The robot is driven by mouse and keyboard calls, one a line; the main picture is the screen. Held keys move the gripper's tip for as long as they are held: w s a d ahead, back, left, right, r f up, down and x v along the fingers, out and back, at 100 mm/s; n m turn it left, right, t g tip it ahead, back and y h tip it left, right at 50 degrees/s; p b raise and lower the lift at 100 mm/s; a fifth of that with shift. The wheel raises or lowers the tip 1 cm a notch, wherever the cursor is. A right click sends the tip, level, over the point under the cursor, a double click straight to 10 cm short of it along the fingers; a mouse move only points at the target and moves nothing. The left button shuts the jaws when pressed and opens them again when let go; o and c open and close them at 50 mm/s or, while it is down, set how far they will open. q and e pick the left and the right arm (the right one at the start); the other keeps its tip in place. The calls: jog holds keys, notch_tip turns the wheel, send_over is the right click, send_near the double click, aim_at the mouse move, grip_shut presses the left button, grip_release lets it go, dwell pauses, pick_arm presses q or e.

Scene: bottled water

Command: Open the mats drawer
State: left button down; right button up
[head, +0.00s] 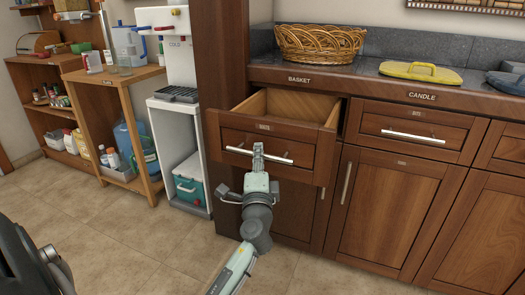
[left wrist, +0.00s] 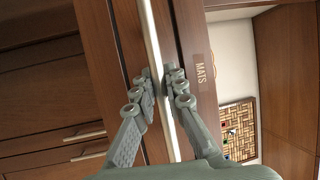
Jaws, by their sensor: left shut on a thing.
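The mats drawer (head: 235,141) is a dark brown wooden drawer under the counter, pulled well out in the head view. Its pale inside shows, and the part I can see is empty. Its label reads MATS in the left wrist view, beside the drawer's bar handle (left wrist: 150,32). My left gripper (head: 258,152) is at the middle of the silver handle (head: 283,160), in front of the drawer. In the left wrist view the fingers of my left gripper (left wrist: 159,82) sit on both sides of the bar, shut on it. My right gripper is in neither view.
A wicker basket (head: 318,45) and a yellow oval item (head: 420,71) stand on the counter (head: 375,75). The candle drawer (head: 417,130) to the right is shut. A white water dispenser (head: 178,130) stands to the left. The tiled floor (head: 120,235) at the left is clear.

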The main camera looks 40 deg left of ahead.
pick_arm(q)
jog(key=shift+s, duration=0.1)
jog(key=c, duration=1.8)
grip_release()
jog(key=shift+c, duration=0.2)
jog(key=shift+d, duration=0.15)
jog(key=v, duration=1.2)
